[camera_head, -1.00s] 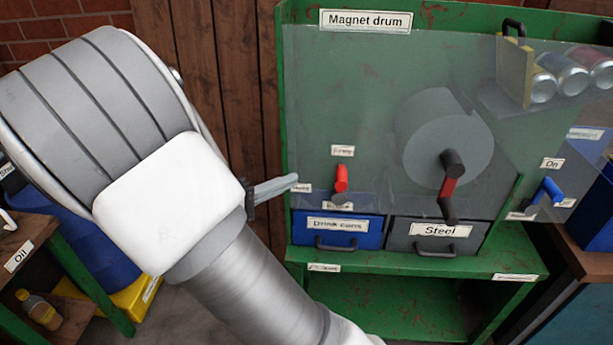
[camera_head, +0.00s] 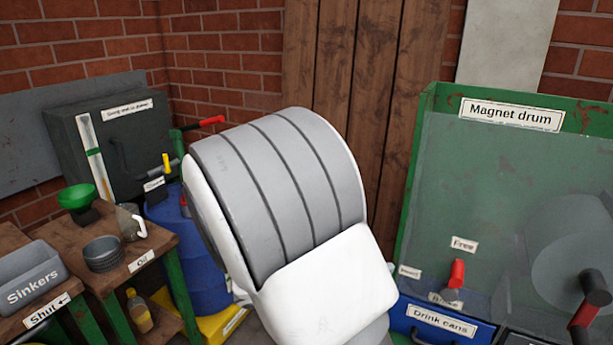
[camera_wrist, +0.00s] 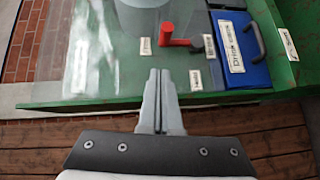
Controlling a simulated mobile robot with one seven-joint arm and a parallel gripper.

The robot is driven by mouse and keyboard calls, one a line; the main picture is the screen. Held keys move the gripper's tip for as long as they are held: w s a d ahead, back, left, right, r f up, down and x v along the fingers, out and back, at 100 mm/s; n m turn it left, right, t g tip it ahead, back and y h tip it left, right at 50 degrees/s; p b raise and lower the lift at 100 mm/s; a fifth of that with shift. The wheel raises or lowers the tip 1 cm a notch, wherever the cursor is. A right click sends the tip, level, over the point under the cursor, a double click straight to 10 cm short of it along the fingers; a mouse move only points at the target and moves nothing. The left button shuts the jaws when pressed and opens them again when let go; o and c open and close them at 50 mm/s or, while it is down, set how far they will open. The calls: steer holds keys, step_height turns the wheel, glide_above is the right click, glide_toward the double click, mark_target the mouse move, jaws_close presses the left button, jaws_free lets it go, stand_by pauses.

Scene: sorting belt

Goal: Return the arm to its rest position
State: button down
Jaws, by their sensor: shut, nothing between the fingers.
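My gripper (camera_wrist: 159,90) shows in the wrist view with its two fingers pressed together and nothing between them. Its fingertips point toward the edge of the green magnet drum machine (camera_wrist: 130,104), near a red lever (camera_wrist: 177,40). I cannot tell how far the tips are from the panel. In the head view my arm fills the middle and hides the gripper. The magnet drum machine (camera_head: 428,115) stands to the right of my arm, with the red lever (camera_head: 456,273) low on its front.
A blue drink cans drawer (camera_head: 440,322) sits under the lever. A plank wall is behind my arm.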

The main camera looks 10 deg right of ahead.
steer(key=s+d+r+m+g+y+p, duration=0.2)
steer(key=s+r+g+y+p, duration=0.15)
steer(key=s+y, duration=0.7)
steer(key=s+a+r+t+y+p, duration=0.2)
steer(key=a+r+t, duration=0.1)
steer(key=r, duration=0.2)
steer(key=s+a+r+n+t+y+p, duration=0.1)
steer(key=s+a+r+t+y+p, duration=0.1)
steer(key=r, duration=0.4)
steer(key=shift+s+a+r+t+y+p, duration=0.3)
steer(key=shift+s+a+t+y, duration=0.25)
steer(key=shift+t+y, duration=0.25)
steer(key=shift+d, duration=0.1)
